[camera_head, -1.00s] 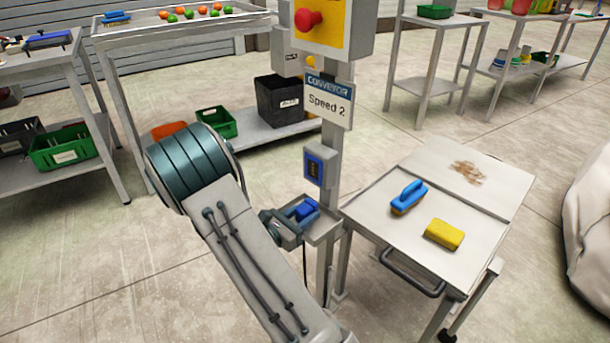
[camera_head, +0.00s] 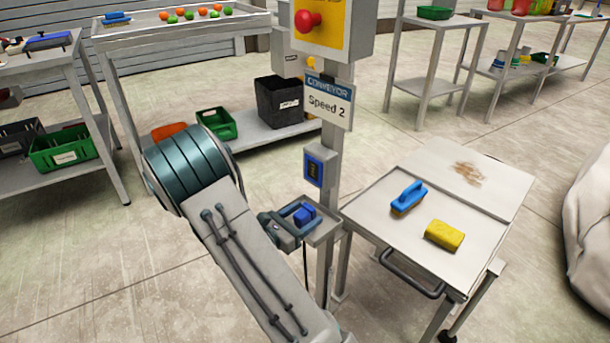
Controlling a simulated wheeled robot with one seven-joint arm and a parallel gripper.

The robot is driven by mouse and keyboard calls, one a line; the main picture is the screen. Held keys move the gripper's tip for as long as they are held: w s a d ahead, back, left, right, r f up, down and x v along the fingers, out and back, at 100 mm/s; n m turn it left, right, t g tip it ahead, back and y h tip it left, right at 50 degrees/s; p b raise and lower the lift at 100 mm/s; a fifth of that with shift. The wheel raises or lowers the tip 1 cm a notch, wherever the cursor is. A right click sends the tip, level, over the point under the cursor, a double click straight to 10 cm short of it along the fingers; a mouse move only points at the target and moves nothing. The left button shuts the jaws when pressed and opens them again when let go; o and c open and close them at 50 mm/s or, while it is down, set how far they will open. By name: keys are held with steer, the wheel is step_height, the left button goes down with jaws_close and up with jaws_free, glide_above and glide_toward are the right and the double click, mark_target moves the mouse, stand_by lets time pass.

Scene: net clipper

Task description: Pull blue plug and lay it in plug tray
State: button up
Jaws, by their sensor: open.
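The blue plug (camera_head: 303,216) lies in the small grey plug tray (camera_head: 326,232) on the post. My gripper (camera_head: 306,212) is open at the tray, with its fingers apart on either side of the plug. Whether a finger still touches the plug is too small to tell. The blue-framed socket box (camera_head: 314,168) is on the post above the tray, with no plug seen in it. My arm hides part of the area below the tray.
The post carries a "Speed 2" sign (camera_head: 328,101) and a red button (camera_head: 308,20) on a yellow box. A metal cart (camera_head: 400,245) with a blue brush (camera_head: 409,198) and yellow sponge (camera_head: 444,235) stands close on the right. Open floor lies left.

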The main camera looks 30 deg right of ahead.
steer(key=p+v, duration=0.4)
steer(key=v, duration=1.8)
steer(key=shift+a, duration=0.2)
steer(key=shift+s, duration=0.1)
steer(key=s+d+r+m+g+y+p, duration=0.2)
steer(key=s+r+m+g+y+p, duration=0.15)
steer(key=r, duration=0.35)
steer(key=s+d+r+m+g+y+p, duration=0.25)
steer(key=r+m+p, duration=0.25)
steer(key=r, duration=0.3)
steer(key=s+d+r+m+g+y+p, duration=0.25)
steer(key=r+m+p, duration=0.2)
steer(key=r, duration=0.25)
steer(key=s+r+m+t+y+p, duration=0.2)
steer(key=r+p, duration=0.4)
steer(key=r, duration=0.4)
steer(key=s+r+m+t+y+p, duration=0.2)
steer(key=r+m+t+y+p, duration=0.2)
steer(key=r, duration=0.6)
steer(key=a+m+y+p, duration=0.1)
steer(key=m+y+p, duration=0.1)
steer(key=y, duration=0.1)
steer(key=shift+s+t, duration=0.35)
steer(key=shift+s, duration=0.05)
